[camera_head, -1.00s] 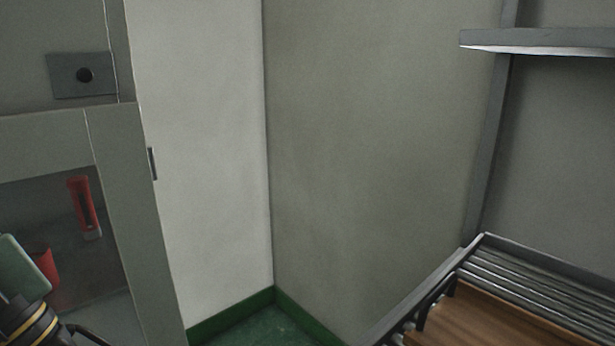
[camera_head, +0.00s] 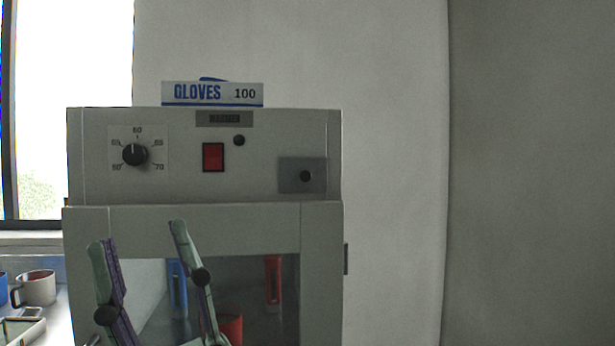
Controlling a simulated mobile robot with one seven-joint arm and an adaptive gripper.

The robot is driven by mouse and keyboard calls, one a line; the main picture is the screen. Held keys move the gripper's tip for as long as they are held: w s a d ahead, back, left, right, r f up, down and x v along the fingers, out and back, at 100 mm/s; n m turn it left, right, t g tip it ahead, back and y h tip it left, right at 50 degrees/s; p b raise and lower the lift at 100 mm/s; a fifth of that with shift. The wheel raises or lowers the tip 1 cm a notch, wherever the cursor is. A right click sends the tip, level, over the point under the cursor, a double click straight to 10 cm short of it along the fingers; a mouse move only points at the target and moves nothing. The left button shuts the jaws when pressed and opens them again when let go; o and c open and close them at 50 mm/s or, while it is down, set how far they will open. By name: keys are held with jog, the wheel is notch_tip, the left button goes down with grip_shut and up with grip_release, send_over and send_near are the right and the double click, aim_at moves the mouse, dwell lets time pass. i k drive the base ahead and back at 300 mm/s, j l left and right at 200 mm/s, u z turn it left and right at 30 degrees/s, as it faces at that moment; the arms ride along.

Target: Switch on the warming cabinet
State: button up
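The warming cabinet (camera_head: 322,265) is a grey box labelled "WARMER", with a glass door in its lower front. The lamp looks unlit. My gripper (camera_head: 142,238) is open and empty in front of the cabinet door, below the red switch and left of it. Its two fingers point up and stand apart. I cannot tell its exact distance from the door.
A gloves box (camera_head: 212,94) lies on top of the cabinet. Behind the glass are a blue item (camera_head: 177,289), a red item (camera_head: 273,281) and a red cup (camera_head: 231,327). Mugs (camera_head: 38,288) stand at the left by a window. Bare wall is at the right.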

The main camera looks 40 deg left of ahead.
aim_at(213, 152)
jog(key=u, duration=1.5)
